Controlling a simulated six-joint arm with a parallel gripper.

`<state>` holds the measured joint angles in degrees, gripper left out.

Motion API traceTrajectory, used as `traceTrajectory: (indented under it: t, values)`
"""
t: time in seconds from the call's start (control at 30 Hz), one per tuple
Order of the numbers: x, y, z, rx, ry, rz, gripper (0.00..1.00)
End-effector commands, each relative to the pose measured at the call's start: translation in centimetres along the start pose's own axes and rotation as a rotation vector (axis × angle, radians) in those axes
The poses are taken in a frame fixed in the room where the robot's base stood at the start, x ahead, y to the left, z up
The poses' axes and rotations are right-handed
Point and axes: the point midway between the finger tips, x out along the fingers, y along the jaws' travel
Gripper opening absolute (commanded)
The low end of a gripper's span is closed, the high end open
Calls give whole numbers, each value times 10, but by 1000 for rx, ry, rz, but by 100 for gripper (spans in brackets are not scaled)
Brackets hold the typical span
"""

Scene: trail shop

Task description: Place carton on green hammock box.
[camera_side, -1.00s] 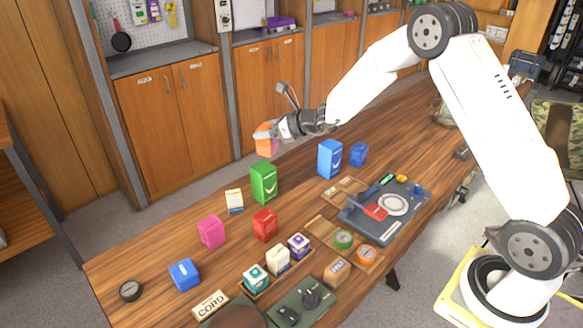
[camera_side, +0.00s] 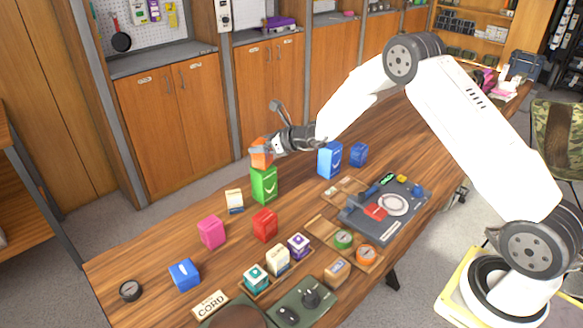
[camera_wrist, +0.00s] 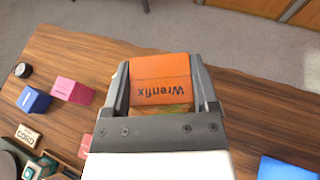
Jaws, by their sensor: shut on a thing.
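The orange carton (camera_side: 261,154) is held in my gripper (camera_side: 272,148). In the wrist view the carton (camera_wrist: 162,78), lettered "Wrenfix", sits between the two fingers of my gripper (camera_wrist: 160,65), which are shut on its sides. The green hammock box (camera_side: 264,185) stands upright on the table. In the side view the carton's lower edge lines up with the top of the green box; I cannot tell whether they touch. In the wrist view the green box is mostly or wholly hidden behind the carton and gripper.
A tall blue box (camera_side: 330,160) and a smaller blue box (camera_side: 358,155) stand to the right. A red box (camera_side: 265,225), a pink box (camera_side: 212,232) and a small cream carton (camera_side: 234,201) stand nearby. The table's left end has bare wood.

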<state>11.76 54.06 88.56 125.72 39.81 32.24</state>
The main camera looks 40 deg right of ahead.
Motion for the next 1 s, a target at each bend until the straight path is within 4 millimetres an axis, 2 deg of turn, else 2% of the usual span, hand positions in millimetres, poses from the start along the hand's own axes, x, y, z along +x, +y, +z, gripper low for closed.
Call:
traceTrajectory:
  t: [0.5,0.53,0.6,1.0]
  values:
    - [3,0,-8,0,-2,0,10]
    - [3,0,-9,0,-1,0,79]
    - [3,0,-8,0,-1,-1,100]
    - [2,0,-5,-1,-1,-1,100]
